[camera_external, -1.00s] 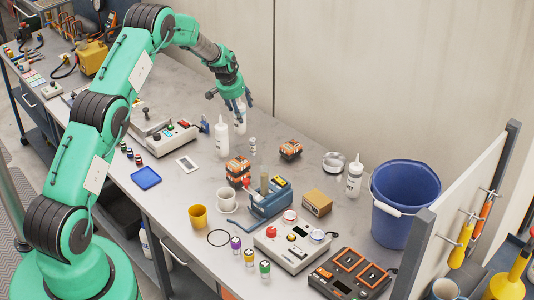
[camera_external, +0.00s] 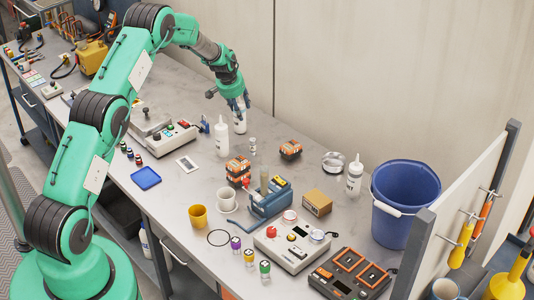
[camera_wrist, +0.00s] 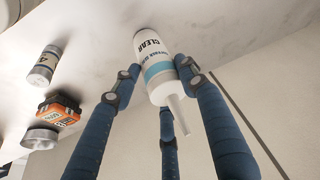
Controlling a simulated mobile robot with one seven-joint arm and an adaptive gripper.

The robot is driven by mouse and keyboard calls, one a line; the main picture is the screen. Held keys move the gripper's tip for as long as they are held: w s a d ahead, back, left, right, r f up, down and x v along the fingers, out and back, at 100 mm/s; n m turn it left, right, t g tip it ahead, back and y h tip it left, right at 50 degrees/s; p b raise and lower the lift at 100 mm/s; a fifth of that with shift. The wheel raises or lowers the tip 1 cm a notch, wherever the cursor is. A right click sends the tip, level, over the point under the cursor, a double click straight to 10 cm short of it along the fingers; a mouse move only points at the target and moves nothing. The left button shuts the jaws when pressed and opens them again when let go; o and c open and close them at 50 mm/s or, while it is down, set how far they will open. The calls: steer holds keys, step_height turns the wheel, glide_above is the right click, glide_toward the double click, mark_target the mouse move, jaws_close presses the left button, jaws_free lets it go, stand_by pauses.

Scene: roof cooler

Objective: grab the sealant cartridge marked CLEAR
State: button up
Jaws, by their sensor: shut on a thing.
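The sealant cartridge (camera_wrist: 158,65) is a white tube with a blue band, the word CLEAR and a narrow nozzle. In the wrist view it sits between the blue fingers of my gripper (camera_wrist: 160,82), which are shut on it. In the external view my gripper (camera_external: 238,106) is at the back of the bench near the wall, around the white cartridge (camera_external: 239,126), whose upper part the fingers partly hide. I cannot tell whether its base touches the bench.
A white nozzle bottle (camera_external: 221,137) stands just left of my gripper, and a small vial (camera_external: 253,146) stands in front. Another white bottle (camera_external: 354,178) is by the blue bucket (camera_external: 405,205). The wall (camera_external: 340,80) is close behind.

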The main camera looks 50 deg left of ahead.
step_height(320, 180, up, 10)
steer(key=shift+f, duration=0.1)
stand_by(0.4)
